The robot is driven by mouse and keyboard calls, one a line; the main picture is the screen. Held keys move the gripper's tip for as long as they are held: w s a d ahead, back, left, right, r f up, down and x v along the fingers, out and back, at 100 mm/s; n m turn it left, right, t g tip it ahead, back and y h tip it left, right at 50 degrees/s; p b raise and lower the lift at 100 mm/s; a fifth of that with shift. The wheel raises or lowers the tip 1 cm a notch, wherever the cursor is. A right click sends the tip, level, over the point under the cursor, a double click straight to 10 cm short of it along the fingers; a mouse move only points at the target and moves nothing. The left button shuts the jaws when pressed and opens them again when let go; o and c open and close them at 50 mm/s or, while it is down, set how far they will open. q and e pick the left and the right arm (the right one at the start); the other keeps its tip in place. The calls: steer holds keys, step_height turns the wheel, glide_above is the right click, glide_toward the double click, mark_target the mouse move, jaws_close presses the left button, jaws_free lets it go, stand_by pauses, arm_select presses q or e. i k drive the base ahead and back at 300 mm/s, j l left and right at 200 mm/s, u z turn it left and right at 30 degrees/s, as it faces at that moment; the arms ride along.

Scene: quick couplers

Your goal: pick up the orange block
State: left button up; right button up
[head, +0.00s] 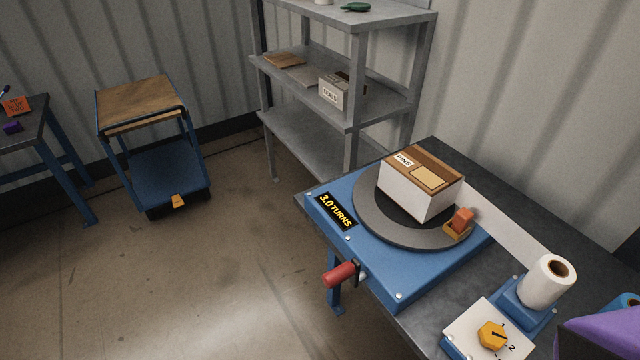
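A small orange block (463,217) stands at the front right rim of the grey turntable (372,222), in or against a tan holder (456,233). It is beside the white and brown carton (418,186) on the turntable. Another orange piece with dark markings (16,105) is on the table at the far left. Neither of my grippers shows in the head view.
The turntable's blue base (405,289) has a red-handled crank (339,274) and a "3.0 TURNS" display (336,210). A white film roll (547,282), a yellow knob (492,335) and a purple object (605,337) are at right. A cart (160,176) and shelf (385,106) stand behind open floor.

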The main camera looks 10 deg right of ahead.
mark_target(463, 218)
steer(key=z, duration=1.55)
steer(key=k, duration=0.05)
